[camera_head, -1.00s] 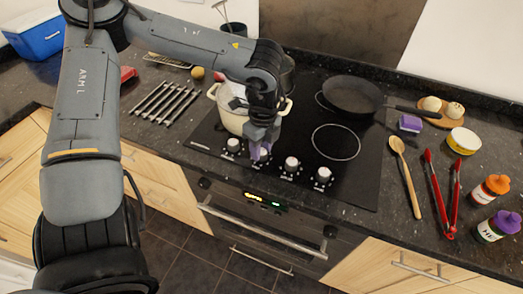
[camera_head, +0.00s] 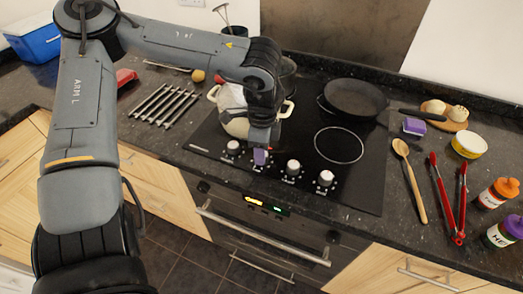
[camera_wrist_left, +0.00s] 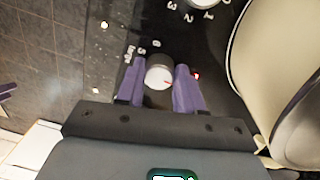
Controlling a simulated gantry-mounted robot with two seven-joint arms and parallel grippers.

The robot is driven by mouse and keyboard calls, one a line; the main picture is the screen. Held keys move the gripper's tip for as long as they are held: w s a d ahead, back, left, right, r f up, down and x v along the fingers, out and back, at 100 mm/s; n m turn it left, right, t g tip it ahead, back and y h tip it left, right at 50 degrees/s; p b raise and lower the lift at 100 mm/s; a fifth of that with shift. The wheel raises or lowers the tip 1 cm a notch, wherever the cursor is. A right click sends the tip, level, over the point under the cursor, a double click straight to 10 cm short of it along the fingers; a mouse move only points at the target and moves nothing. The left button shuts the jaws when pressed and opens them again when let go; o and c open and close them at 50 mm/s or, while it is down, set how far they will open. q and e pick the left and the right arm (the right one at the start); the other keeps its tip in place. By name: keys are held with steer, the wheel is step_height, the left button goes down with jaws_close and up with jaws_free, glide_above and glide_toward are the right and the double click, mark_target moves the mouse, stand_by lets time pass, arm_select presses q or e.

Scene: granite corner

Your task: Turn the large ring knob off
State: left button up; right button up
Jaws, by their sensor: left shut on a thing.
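A row of white-and-dark knobs runs along the front of the black cooktop (camera_head: 310,190). My left gripper (camera_head: 261,156) reaches down from above over the second knob from the left, which it mostly hides in the head view. In the left wrist view, its purple fingers (camera_wrist_left: 160,85) are closed on both sides of this knob (camera_wrist_left: 159,73). A thin red mark shows on the knob's pale face and a small red light (camera_wrist_left: 196,76) glows beside it. The other knobs (camera_head: 233,147), (camera_head: 293,167) and (camera_head: 325,178) stand free. My right gripper is not in view.
A cream pot (camera_head: 232,121) stands just behind the gripped knob, close to my gripper. A dark frying pan (camera_head: 355,98) sits at the back right. The oven handle (camera_head: 265,236) runs below. A wooden spoon (camera_head: 410,178) and red tongs (camera_head: 442,195) lie to the right.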

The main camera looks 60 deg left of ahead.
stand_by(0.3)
arm_select(q)
steer(key=o, duration=1)
steer(key=shift+o, duration=0.2)
steer(key=shift+r, duration=0.15)
step_height(320, 180, up, 11)
steer(key=shift+w+a+f+p, duration=0.15)
steer(key=shift+a+f+p, duration=0.05)
steer(key=shift+p, duration=0.25)
